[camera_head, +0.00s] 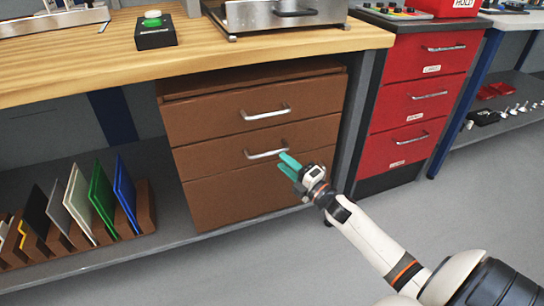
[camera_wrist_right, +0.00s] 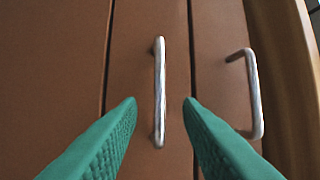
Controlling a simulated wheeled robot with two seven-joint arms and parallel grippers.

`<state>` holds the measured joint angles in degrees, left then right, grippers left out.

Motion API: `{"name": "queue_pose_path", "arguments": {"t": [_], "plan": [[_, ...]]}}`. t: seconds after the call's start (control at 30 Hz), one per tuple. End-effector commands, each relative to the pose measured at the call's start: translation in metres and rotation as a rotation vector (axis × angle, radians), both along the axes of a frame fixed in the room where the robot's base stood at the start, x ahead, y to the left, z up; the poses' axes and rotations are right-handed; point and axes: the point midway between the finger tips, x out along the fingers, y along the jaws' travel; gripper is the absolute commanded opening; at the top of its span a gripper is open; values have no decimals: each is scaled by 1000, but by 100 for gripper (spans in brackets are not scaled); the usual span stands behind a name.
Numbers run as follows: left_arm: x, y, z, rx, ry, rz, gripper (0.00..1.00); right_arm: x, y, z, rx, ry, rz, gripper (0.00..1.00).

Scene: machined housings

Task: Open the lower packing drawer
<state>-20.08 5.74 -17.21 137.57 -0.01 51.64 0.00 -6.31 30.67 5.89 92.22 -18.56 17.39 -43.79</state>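The brown wooden drawer cabinet (camera_head: 245,198) stands under the workbench. Its upper drawer has a silver bar handle (camera_head: 265,113). The lower drawer (camera_head: 215,158) has its own silver bar handle (camera_head: 266,154) and looks shut, flush with the front. My right gripper (camera_head: 285,162), with teal fingers, is open at the right end of the lower handle. In the right wrist view the lower handle (camera_wrist_right: 159,92) stands between the open fingertips (camera_wrist_right: 160,102), with a gap on each side. The upper handle (camera_wrist_right: 253,95) is to the right there. My left gripper is not in view.
The wooden bench top (camera_head: 80,65) overhangs the cabinet and carries a green button box (camera_head: 155,32). A rack of coloured panels (camera_head: 85,215) stands on the lower shelf at left. A red drawer unit (camera_head: 415,105) is at right. Floor in front is clear.

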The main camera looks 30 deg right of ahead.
Motion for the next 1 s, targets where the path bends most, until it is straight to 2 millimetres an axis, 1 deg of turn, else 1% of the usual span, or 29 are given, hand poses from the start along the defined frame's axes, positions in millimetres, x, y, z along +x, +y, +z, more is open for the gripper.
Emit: {"name": "queue_pose_path", "arguments": {"t": [0.03, 0.1, 0.2, 0.3, 0.47, 0.73, 0.93, 1.0], "plan": [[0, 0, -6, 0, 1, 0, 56, 12, 1, 1, -1, -4, 1, 32], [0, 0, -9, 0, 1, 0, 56, 24, 4, 2, 0, -3, 0, 32], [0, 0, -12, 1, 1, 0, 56, 40, 6, 5, 1, -2, 0, 32], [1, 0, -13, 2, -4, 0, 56, 50, 8, 7, 2, 0, 0, 32], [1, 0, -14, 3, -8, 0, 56, 59, 10, 9, 2, 2, -1, 32], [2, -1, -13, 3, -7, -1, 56, 60, 10, 9, 3, 2, -1, 32], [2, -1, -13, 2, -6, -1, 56, 59, 10, 9, 3, 2, -1, 0], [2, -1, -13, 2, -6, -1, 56, 59, 10, 9, 3, 2, -1, 0]]}}
